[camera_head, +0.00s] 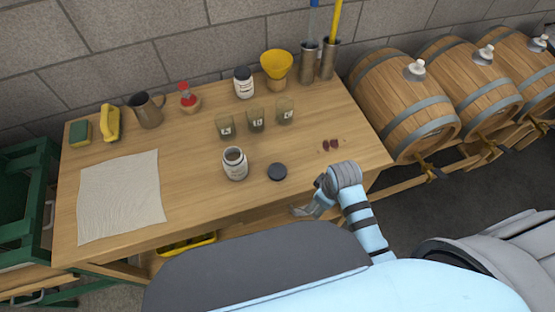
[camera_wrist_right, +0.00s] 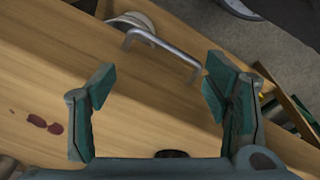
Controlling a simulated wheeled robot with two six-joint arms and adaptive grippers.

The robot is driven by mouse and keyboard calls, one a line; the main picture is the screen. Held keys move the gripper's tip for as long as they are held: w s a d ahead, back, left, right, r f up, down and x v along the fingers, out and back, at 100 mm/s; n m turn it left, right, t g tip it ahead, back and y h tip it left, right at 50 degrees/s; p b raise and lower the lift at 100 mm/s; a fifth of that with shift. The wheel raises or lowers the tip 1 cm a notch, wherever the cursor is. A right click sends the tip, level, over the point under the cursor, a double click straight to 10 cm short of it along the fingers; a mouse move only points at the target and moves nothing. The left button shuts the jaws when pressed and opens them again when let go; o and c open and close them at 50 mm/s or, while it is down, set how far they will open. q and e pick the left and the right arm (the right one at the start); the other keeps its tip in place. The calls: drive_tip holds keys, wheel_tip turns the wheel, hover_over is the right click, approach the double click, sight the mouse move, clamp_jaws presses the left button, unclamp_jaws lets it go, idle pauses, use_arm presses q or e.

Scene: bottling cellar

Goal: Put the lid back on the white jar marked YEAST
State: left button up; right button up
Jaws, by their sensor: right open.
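A white jar (camera_head: 235,167) stands upright and open near the front middle of the wooden table; I cannot read its label. A dark round lid (camera_head: 278,172) lies on the table just right of it, apart from it. My right gripper (camera_head: 309,205) is at the table's front edge, to the right of and nearer than the lid. In the right wrist view its two fingers (camera_wrist_right: 160,88) are spread with nothing between them. A dark rounded thing at that view's bottom edge is mostly hidden; I cannot tell what it is. My left gripper is not in view.
Three small labelled cups (camera_head: 256,121) stand behind the jar. A lidded white jar (camera_head: 243,83) and yellow funnel (camera_head: 276,65) are at the back. Dark red spots (camera_head: 330,146) lie at right, a cloth (camera_head: 120,195) at left. A metal handle (camera_wrist_right: 165,42) shows in the wrist view.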

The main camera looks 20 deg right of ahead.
drive_tip(key=w+a+r+n, duration=0.1)
drive_tip(key=w+r, duration=0.1)
drive_tip(key=r, duration=0.1)
drive_tip(key=w+a+r+n, duration=0.1)
drive_tip(key=w+r+n, duration=0.1)
drive_tip(key=w+a+r+n, duration=0.1)
drive_tip(key=w+r, duration=0.2)
drive_tip(key=shift+a+r+n+g+y+p, duration=0.3)
drive_tip(key=shift+y+p, duration=0.05)
drive_tip(key=shift+y, duration=0.05)
drive_tip(key=w+a+r+n+g, duration=0.1)
drive_tip(key=w+a+r+n, duration=0.35)
drive_tip(key=r, duration=0.35)
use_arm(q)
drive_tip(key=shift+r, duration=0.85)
use_arm(e)
hover_over(277, 171)
drive_tip(key=d, duration=0.2)
drive_tip(key=shift+n+y, duration=0.3)
drive_tip(key=shift+n, duration=0.05)
wheel_tip(277, 171, down, 9)
drive_tip(key=shift+s+f, duration=0.1)
drive_tip(key=shift+f, duration=0.1)
drive_tip(key=f, duration=0.1)
drive_tip(key=a+f+b, duration=0.1)
drive_tip(key=f, duration=0.3)
drive_tip(key=shift+a+b, duration=0.3)
drive_tip(key=shift+b, duration=0.05)
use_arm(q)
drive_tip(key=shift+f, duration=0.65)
